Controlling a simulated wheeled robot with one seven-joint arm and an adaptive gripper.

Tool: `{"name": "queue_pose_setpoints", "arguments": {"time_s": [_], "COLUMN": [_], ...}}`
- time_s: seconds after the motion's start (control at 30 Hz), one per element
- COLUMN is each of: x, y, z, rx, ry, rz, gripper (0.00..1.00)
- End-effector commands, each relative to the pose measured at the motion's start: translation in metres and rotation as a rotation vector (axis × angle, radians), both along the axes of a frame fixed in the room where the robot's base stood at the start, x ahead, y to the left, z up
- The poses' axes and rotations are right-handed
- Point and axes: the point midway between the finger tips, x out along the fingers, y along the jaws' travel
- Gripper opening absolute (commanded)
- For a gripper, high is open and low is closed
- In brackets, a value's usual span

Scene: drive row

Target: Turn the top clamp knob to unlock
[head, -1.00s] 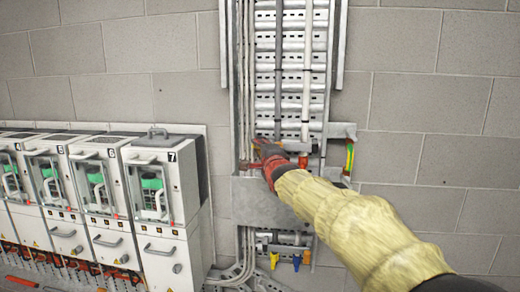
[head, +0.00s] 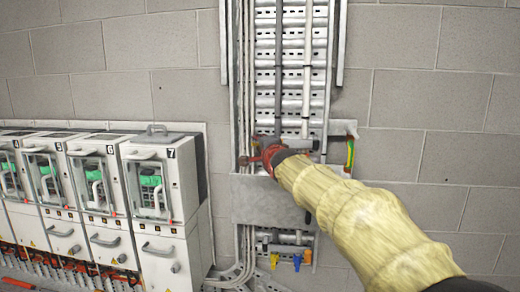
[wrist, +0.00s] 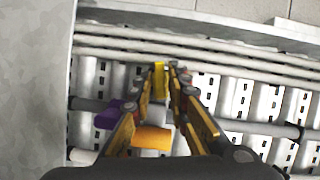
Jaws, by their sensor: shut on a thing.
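My gripper (wrist: 167,72) is in front of the vertical cable tray, with its fingertips drawn close together around a small yellow knob (wrist: 159,80) in the wrist view. A purple part (wrist: 108,115) and an orange part (wrist: 151,138) show beside and between the fingers, nearer the camera. In the head view my gripper (head: 264,161) is at the tray, just above a grey plate (head: 255,200). My wrist and fingers hide the held knob there, so its angle cannot be read.
Grey cables (head: 307,70) run down the slotted tray (head: 292,85). A bracket with a green and yellow wire (head: 350,152) sticks out to the right. Yellow, blue and orange parts (head: 297,262) hang below the plate. A row of numbered cabinets (head: 170,210) stands at left.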

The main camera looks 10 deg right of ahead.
Motion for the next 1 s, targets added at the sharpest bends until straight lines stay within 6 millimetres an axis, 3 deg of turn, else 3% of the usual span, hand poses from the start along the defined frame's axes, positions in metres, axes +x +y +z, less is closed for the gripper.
{"name": "queue_pose_setpoints", "arguments": {"time_s": [0.67,1.0], "x": [0.0009,0.0013], "y": [0.0005,0.0020], "z": [-0.0033,-0.0008], "rx": [-0.142,-0.386], "ry": [0.062,0.162], "rz": [0.000,0.001], "gripper": [0.00,0.00]}}
